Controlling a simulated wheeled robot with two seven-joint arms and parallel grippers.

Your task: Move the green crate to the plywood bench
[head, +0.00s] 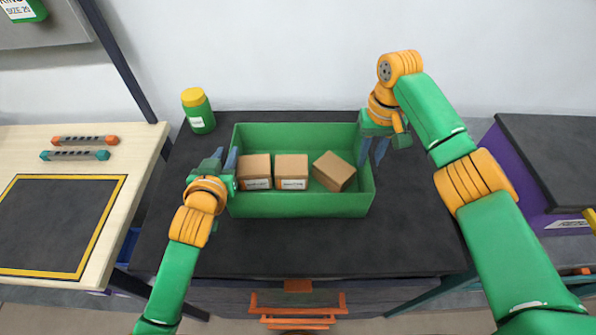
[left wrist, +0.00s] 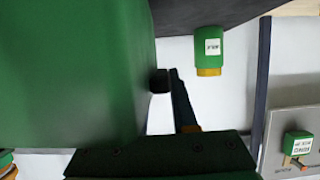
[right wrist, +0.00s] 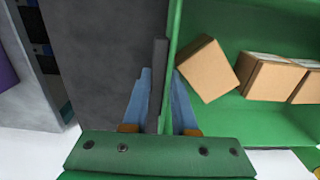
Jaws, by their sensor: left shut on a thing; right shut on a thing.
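The green crate (head: 300,205) sits on the dark bench top in the middle of the head view, with three brown boxes inside. My left gripper (head: 226,165) is shut on the crate's left wall; in the left wrist view the crate (left wrist: 70,70) fills the left side. My right gripper (head: 372,148) is shut on the crate's right wall; in the right wrist view its fingers (right wrist: 157,100) straddle the rim. The plywood bench (head: 135,145) stands at the left, with a dark yellow-edged mat (head: 55,225) on it.
A green jar with a yellow lid (head: 198,110) stands behind the crate at the left. Two small handle-like tools (head: 85,140) (head: 75,155) lie at the back of the plywood bench. A dark post (head: 120,60) rises between the benches. The mat is clear.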

